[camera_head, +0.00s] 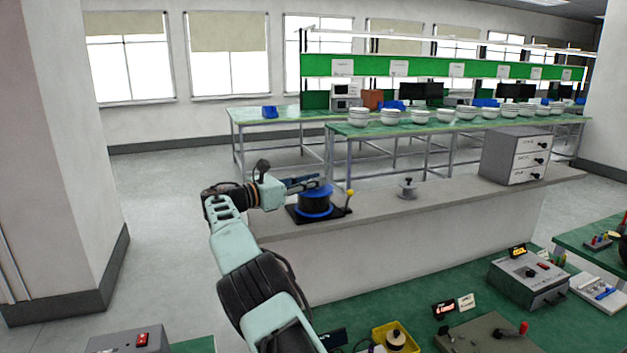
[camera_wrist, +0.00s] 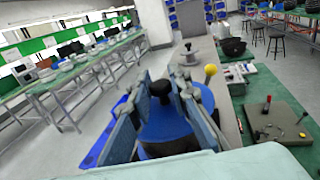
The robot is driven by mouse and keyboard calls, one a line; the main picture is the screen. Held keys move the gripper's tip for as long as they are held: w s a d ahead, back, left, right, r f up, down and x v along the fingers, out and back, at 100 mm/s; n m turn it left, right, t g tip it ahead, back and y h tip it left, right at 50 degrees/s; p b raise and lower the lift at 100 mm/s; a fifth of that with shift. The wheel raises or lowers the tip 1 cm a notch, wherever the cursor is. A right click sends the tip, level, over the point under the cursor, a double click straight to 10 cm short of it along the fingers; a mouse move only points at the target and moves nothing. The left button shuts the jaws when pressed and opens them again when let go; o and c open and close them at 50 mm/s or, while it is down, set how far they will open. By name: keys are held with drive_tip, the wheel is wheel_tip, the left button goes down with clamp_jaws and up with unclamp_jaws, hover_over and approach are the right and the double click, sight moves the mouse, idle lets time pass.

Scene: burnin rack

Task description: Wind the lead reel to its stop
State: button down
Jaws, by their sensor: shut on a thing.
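The lead reel (camera_head: 314,203) is a dark drum with blue flanges on a black base, on the grey counter. In the wrist view its blue flange (camera_wrist: 165,122) lies below and between my gripper fingers. My gripper (camera_head: 303,184) reaches over the reel from the left. In the wrist view its two blue-grey fingers (camera_wrist: 163,95) stand either side of a black knob (camera_wrist: 161,90) on the reel and are shut on it. A yellow ball on a lever (camera_head: 350,193) stands at the reel's right; it also shows in the wrist view (camera_wrist: 211,70). The reel's stop cannot be made out.
A small grey knobbed fixture (camera_head: 407,189) and a grey drawer cabinet (camera_head: 514,156) stand further right on the counter (camera_head: 375,207). The green bench in front holds a control box (camera_head: 528,277) and a yellow bin (camera_head: 396,341). The counter between reel and fixture is clear.

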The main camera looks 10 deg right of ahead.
drive_tip(key=c, duration=1.8)
unclamp_jaws()
drive_tip(key=shift+d, duration=0.1)
drive_tip(key=v, duration=1.2)
